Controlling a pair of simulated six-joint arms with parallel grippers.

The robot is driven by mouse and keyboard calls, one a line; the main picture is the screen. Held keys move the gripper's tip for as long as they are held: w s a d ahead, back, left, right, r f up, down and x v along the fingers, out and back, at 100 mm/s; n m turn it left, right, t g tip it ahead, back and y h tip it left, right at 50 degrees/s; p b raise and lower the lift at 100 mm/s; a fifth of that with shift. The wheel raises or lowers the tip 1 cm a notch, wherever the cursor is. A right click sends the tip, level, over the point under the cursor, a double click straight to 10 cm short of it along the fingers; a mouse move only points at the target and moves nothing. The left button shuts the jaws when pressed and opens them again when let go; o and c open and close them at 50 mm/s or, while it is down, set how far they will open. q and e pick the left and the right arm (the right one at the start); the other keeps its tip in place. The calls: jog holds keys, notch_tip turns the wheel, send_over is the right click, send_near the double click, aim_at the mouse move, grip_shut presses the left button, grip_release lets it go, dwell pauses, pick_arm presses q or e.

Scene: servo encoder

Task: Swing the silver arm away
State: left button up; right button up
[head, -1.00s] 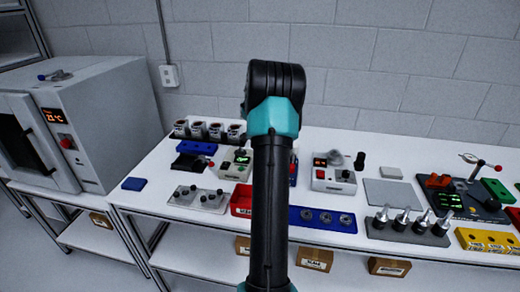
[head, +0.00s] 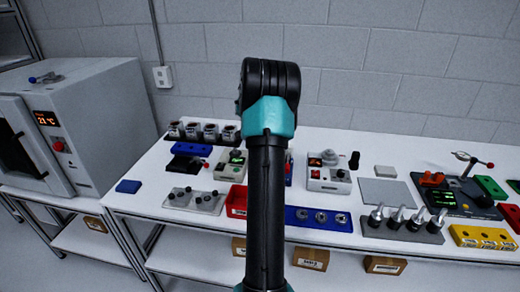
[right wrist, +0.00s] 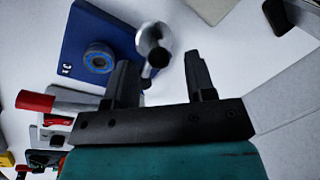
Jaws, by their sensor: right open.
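A silver arm (head: 474,161) with a red ball at its end stands over a dark base (head: 478,211) with a green display, at the right of the bench in the head view. My right gripper (right wrist: 160,82) is open in the right wrist view, its two dark fingers apart with nothing held between them. A silver round-headed piece (right wrist: 151,36) shows just beyond the fingertips; I cannot tell whether it is part of that silver arm. Neither gripper's jaws show in the head view, where one of my arm links stands upright in the middle. My left gripper is not in view.
A blue tray with rings (head: 300,224), a grey tray with silver plungers (head: 374,230) and a yellow block (head: 462,232) line the bench front. A white box with a display (head: 328,184) stands mid-bench. A grey mat (head: 388,192) is bare. An oven (head: 95,115) stands left.

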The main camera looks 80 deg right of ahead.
notch_tip(320, 180, up, 16)
jog(key=s+a, duration=0.2)
jog(key=shift+s+f, duration=0.2)
dwell(0.4)
